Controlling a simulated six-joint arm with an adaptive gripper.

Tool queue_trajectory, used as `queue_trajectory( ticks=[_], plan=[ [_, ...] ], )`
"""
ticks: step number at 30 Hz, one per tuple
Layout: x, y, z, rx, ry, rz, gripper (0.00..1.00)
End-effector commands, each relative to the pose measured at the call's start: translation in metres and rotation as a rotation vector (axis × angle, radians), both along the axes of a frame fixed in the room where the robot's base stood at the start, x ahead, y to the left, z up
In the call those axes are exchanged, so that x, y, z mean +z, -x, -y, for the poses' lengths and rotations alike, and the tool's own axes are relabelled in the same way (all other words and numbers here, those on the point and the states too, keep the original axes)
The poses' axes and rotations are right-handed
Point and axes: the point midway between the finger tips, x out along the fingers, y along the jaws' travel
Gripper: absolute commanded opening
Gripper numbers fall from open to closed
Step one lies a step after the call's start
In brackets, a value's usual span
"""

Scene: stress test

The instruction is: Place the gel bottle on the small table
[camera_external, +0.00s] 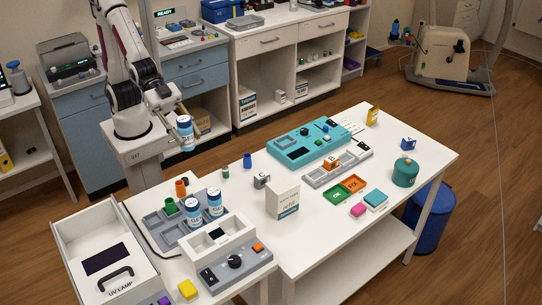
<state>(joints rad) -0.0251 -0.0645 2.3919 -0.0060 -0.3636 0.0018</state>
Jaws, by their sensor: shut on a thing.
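My gripper (184,121) is shut on a small blue-and-white bottle (186,135) with a blue cap and a white label; its lettering is too small to read. The bottle hangs roughly upright, in the air left of the white worktable's back edge. I cannot tell for sure that it is the gel bottle. Two similar bottles (194,212) (215,203) stand in the grey compartment tray. A small white side table (30,103) is at the left edge, partly cut off, with a grey-blue pump bottle (17,78) on it.
The large white worktable (330,235) carries a teal device (307,142), a white box (283,200), a teal round container (405,172) and small coloured blocks. A UV lamp case (122,277) is front left. Blue cabinets (90,137) stand behind my arm.

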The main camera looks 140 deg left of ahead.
Motion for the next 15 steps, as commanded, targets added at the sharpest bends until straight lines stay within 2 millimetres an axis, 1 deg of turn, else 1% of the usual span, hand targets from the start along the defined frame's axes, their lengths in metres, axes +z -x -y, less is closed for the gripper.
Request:
queue_trajectory(
  ticks=[1, 6, 10, 15],
  plan=[
    [0.002, 0.008, 0.003, -0.005, 0.000, 0.003, 0.05],
    [0.003, 0.031, 0.009, -0.017, 0.000, 0.003, 0.05],
    [0.003, 0.043, 0.012, -0.024, 0.000, 0.003, 0.05],
    [0.002, 0.050, 0.014, -0.028, 0.000, 0.002, 0.05]
  ],
)
